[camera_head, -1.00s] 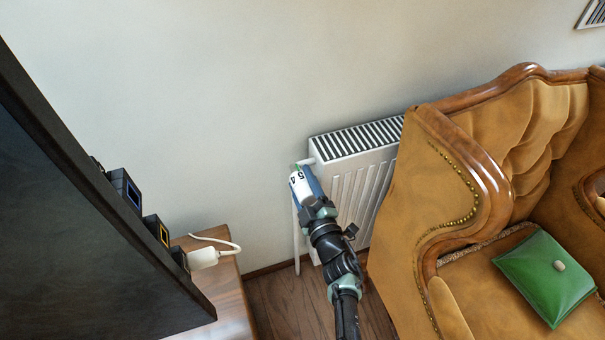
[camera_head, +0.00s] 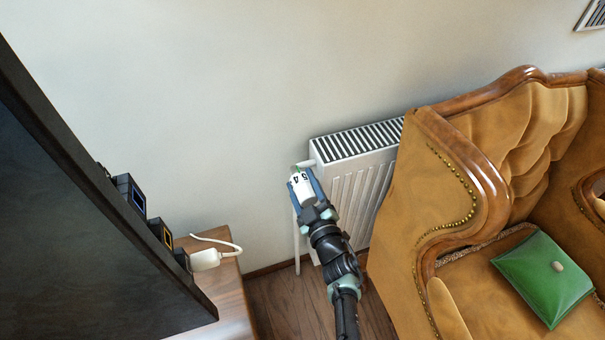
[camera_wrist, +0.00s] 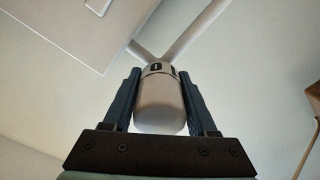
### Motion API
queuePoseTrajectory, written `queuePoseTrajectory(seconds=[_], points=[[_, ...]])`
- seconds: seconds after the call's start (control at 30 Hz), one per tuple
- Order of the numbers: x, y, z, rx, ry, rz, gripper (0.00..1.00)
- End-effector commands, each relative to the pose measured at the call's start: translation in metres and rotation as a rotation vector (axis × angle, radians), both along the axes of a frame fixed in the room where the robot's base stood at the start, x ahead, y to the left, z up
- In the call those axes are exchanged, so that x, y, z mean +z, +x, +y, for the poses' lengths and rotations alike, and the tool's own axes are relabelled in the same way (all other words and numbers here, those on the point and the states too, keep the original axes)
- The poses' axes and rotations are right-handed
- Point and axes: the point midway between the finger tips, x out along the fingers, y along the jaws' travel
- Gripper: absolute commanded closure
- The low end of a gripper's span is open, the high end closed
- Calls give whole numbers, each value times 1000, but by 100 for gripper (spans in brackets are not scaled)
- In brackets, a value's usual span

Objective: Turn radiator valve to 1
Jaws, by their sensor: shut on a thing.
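The radiator valve (camera_head: 301,186) is a white cylinder with dark numbers at the upper left corner of the white radiator (camera_head: 349,180).
A tan armchair (camera_head: 395,215) with a carved wooden frame stands close on the right, a green cushion (camera_head: 543,277) on its seat. A large dark panel (camera_head: 80,220) and a wooden cabinet (camera_head: 232,300) with a white plug are on the left. Floor shows between them.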

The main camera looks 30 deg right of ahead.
Motion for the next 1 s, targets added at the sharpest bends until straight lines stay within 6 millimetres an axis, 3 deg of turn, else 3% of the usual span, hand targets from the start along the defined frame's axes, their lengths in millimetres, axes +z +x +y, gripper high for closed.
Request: queuePoseTrajectory(seconds=[0.1, 0.13, 0.3, 0.67, 0.83, 1.0], points=[[-1, -1, 0, 0, 1, 2, 98], [-1, -1, 0, 0, 1, 2, 38], [-1, 0, 0, 0, -1, 2, 12], [1, -5, 1, -1, -2, 1, 12], [2, -28, 7, -2, 0, 3, 12], [2, -64, 16, -4, 1, 3, 12]])
